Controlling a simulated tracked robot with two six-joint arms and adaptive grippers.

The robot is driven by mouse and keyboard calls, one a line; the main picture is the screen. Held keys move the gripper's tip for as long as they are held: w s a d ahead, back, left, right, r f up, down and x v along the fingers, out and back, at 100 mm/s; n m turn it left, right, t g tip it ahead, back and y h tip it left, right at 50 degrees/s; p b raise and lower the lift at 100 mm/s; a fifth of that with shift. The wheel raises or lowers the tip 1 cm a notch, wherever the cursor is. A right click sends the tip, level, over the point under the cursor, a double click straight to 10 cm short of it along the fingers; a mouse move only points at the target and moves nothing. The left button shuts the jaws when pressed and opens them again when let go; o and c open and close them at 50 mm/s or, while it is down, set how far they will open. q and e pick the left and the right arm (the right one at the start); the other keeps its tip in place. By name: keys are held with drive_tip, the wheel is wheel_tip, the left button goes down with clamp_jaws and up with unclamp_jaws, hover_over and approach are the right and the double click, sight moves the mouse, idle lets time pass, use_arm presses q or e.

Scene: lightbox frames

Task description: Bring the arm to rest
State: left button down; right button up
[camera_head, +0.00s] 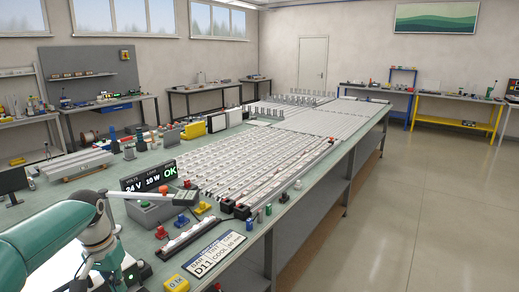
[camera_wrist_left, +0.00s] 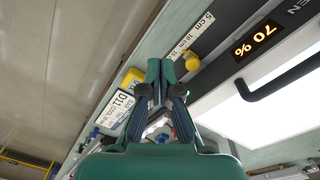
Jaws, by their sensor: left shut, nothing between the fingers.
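My left arm (camera_head: 50,240) comes in from the lower left of the head view, over the near left end of the green bench. In the left wrist view my left gripper (camera_wrist_left: 160,72) points away from the camera. Its fingertips are together with nothing held between them. My right arm and right gripper are not in view.
Beside my arm stand a grey tester with an OK display (camera_head: 150,178), a label card marked D11 (camera_head: 212,256) and a yellow block (camera_head: 176,284). Rows of light bars (camera_head: 255,160) cover the bench.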

use_arm(q)
drive_tip(key=s+d+f+m+g+h, duration=0.15)
drive_tip(key=d+f, duration=0.25)
drive_tip(key=f, duration=0.4)
drive_tip(key=s+d+f+n+g, duration=0.1)
drive_tip(key=s+d+f, duration=0.1)
drive_tip(key=d+f, duration=0.35)
drive_tip(key=s+d+f+n+t+h, duration=0.1)
drive_tip(key=s+d+f, duration=0.6)
drive_tip(key=s+f, duration=0.2)
drive_tip(key=s+d+f+n+t+h, duration=0.1)
drive_tip(key=s+d+f, duration=0.6)
drive_tip(key=s+f, duration=0.3)
drive_tip(key=shift+s+d+f+t, duration=0.2)
drive_tip(key=shift+f+t, duration=0.15)
drive_tip(key=shift+f, duration=0.2)
